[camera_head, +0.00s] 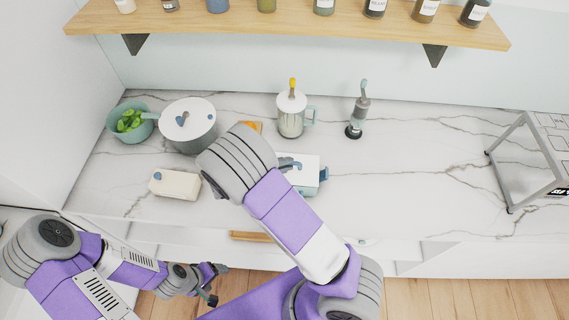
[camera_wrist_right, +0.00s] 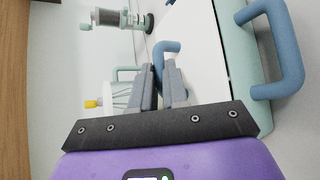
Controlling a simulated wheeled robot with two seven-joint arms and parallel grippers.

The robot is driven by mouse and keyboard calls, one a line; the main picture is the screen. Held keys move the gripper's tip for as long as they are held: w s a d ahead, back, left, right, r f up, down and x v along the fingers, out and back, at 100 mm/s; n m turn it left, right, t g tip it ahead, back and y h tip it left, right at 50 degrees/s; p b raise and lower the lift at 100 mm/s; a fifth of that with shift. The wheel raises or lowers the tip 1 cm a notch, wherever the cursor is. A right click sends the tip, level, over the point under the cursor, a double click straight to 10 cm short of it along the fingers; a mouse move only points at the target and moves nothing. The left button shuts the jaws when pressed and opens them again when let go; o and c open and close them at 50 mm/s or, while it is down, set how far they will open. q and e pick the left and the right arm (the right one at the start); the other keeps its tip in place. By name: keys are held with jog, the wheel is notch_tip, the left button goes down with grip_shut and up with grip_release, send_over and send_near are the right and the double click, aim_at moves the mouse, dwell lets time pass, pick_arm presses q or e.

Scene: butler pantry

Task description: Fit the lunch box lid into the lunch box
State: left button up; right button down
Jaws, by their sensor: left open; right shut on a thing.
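The lunch box lid (camera_wrist_right: 205,38) is a white panel with a blue handle. My right gripper (camera_wrist_right: 160,80) is shut on that handle. The lunch box (camera_wrist_right: 243,62) is pale green with a blue side handle; the lid lies over or against its opening, and I cannot tell whether it is fully seated. In the head view the white lid (camera_head: 304,168) shows at the counter's middle with the box, partly hidden by my right arm, which also covers most of the right gripper. My left gripper (camera_head: 213,283) is open and empty, below the counter's front edge at lower left.
A grey pot (camera_head: 188,127), a green bowl (camera_head: 128,128) and a white box with a blue knob (camera_head: 175,186) stand left. A mug (camera_head: 290,118) and a grinder (camera_head: 357,112) stand behind the lunch box. A metal rack (camera_head: 528,160) is right.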

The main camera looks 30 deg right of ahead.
jog(key=shift+f+b, duration=0.3)
jog(key=shift+b, duration=0.25)
dwell(0.6)
jog(key=c, duration=1.1)
grip_release()
jog(key=shift+a, duration=0.1)
jog(key=v, duration=0.7)
jog(key=shift+a+r, duration=0.15)
jog(key=shift+r, duration=0.05)
